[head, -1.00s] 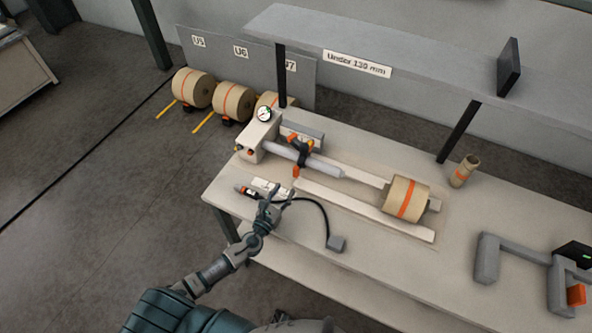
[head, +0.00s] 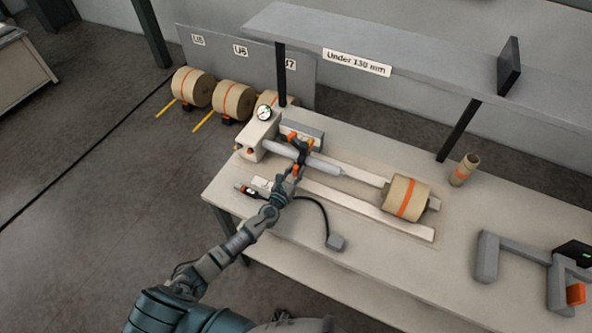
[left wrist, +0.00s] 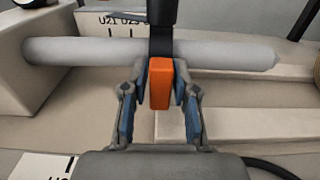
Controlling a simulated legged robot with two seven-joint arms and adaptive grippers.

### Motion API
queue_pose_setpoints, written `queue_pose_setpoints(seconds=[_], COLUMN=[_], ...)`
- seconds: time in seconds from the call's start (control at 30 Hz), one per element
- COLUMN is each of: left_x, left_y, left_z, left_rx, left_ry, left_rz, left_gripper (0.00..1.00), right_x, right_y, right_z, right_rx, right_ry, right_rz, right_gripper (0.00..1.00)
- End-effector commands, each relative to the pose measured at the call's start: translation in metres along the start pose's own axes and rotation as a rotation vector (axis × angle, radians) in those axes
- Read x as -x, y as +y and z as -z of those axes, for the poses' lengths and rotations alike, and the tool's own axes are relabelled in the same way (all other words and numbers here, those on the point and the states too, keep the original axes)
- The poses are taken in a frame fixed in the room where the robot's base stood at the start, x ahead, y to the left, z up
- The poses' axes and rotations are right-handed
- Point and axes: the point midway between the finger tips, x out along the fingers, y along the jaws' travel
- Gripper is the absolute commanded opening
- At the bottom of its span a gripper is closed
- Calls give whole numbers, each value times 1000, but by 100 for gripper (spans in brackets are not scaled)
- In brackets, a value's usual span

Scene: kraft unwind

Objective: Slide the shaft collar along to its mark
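The shaft collar (head: 302,152) is a black band around the pale grey shaft (head: 325,167), with an orange tab. In the left wrist view the black collar (left wrist: 161,42) crosses the shaft (left wrist: 90,51), and its orange tab (left wrist: 160,84) points toward me. My left gripper (head: 293,178) is at the collar. In the wrist view its two fingers (left wrist: 160,75) stand on either side of the tab, open, with small gaps showing. My right gripper is not in view.
A dial gauge (head: 264,113) sits on the block at the shaft's left end. A kraft roll (head: 407,199) rests to the right. A shelf (head: 420,60) overhangs the bench.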

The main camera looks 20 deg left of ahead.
Motion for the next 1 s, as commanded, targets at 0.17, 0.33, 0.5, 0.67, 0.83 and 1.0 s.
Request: queue_pose_setpoints(seconds=[0.17, 0.33, 0.5, 0.67, 0.83, 1.0], left_x=[0, 0, 0, 0, 0, 0], left_y=[0, 4, 34, 53, 54, 54], left_z=[0, 0, 3, 1, 0, 0], left_rx=[0, -1, -5, -1, 0, 1], left_ry=[0, 0, -1, -1, -1, 0], left_rz=[0, -1, -3, -2, -1, -1], left_gripper=[0, 0, 0, 0, 0, 29], right_x=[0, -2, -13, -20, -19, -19], right_y=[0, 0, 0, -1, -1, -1], right_z=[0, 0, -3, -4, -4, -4], right_rx=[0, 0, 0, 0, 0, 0], right_ry=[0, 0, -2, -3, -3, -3], right_rz=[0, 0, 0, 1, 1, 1], right_gripper=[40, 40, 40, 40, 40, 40])
